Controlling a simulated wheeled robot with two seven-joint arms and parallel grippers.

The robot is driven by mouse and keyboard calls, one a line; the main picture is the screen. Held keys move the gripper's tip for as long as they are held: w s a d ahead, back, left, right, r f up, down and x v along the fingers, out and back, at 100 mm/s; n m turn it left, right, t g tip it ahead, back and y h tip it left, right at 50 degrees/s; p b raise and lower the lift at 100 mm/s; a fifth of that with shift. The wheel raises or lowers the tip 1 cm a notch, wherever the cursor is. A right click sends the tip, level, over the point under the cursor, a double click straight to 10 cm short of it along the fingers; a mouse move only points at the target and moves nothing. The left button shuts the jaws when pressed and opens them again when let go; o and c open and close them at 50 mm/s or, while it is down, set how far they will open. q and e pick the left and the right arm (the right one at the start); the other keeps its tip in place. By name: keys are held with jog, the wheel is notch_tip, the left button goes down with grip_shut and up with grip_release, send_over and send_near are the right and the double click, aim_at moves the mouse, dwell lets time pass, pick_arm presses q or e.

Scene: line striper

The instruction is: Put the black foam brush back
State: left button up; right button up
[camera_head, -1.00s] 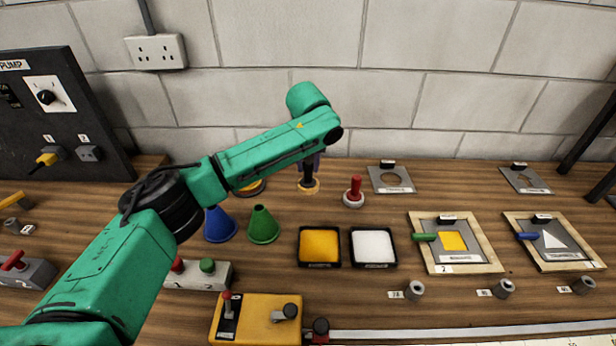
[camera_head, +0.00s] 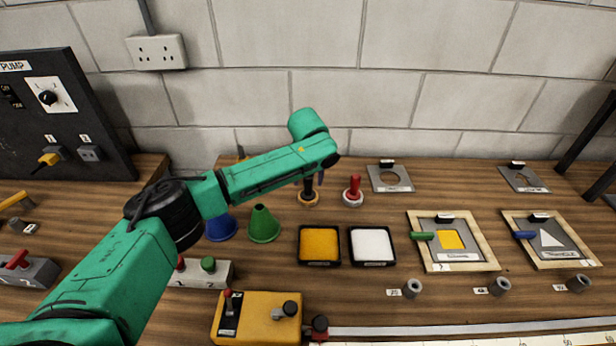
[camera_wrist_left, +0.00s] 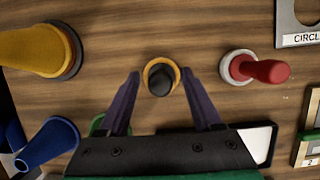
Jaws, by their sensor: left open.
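The black foam brush (camera_head: 308,188) stands in an orange ring-shaped holder (camera_head: 308,200) on the bench, partly hidden by my left arm in the head view. In the left wrist view the black brush (camera_wrist_left: 160,82) shows from above, with the orange ring (camera_wrist_left: 150,68) around it. My left gripper (camera_wrist_left: 161,75) is open, with one purple finger on each side of the brush and a gap to both. In the head view most of this gripper is hidden behind my green arm. My right gripper is not in view.
A red-handled brush (camera_head: 353,190) in a white holder stands close to the right. Blue (camera_head: 220,225) and green (camera_head: 264,225) cones, a yellow pad (camera_head: 319,245) and a white pad (camera_head: 372,245) lie nearer. A yellow cone (camera_wrist_left: 35,50) stands left in the wrist view.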

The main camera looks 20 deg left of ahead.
pick_arm(q)
jog(key=b+v, duration=0.1)
jog(key=v, duration=1.1)
jog(key=shift+b, duration=0.4)
jog(key=shift+s, duration=0.1)
